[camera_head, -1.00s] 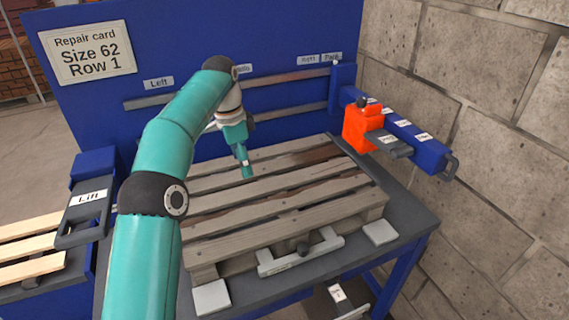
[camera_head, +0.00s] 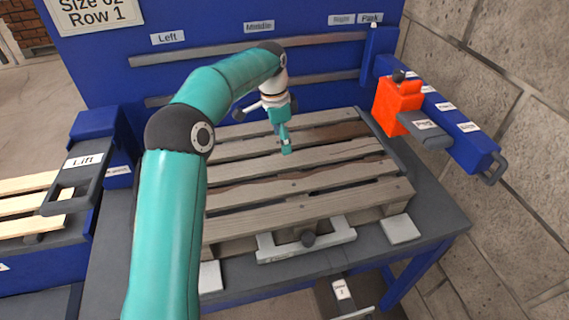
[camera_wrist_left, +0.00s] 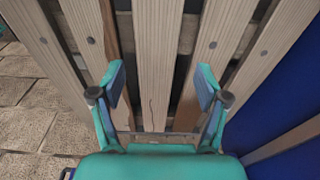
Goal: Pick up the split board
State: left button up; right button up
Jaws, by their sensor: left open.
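A wooden pallet (camera_head: 300,215) with several weathered slats lies on the dark bench. In the left wrist view, the board with a thin dark crack (camera_wrist_left: 154,62) runs up the middle between my fingers. In the head view I cannot clearly tell which slat it is. My left gripper (camera_head: 287,148) points down over the middle of the pallet, and it also shows in the left wrist view (camera_wrist_left: 161,88). It is open and empty, one finger to each side of the cracked board. Contact with the board cannot be told. My right gripper is not in view.
A blue panel (camera_head: 110,70) with rails stands behind the pallet. An orange tool (camera_head: 398,105) sits on a blue arm at the right, before a block wall (camera_head: 480,50). A grey clamp bar (camera_head: 275,247) is at the front. A lift stand (camera_head: 85,165) is at the left.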

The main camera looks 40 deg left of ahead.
aim_at(285, 160)
pick_arm(q)
jog(key=shift+d+f+p, duration=0.15)
jog(key=shift+f, duration=1.55)
jog(key=shift+d+f+p, duration=0.15)
jog(key=shift+f, duration=1.55)
jog(key=c, duration=1.1)
jog(key=shift+w, duration=0.1)
jog(key=shift+c, duration=0.2)
jog(key=shift+r, duration=0.15)
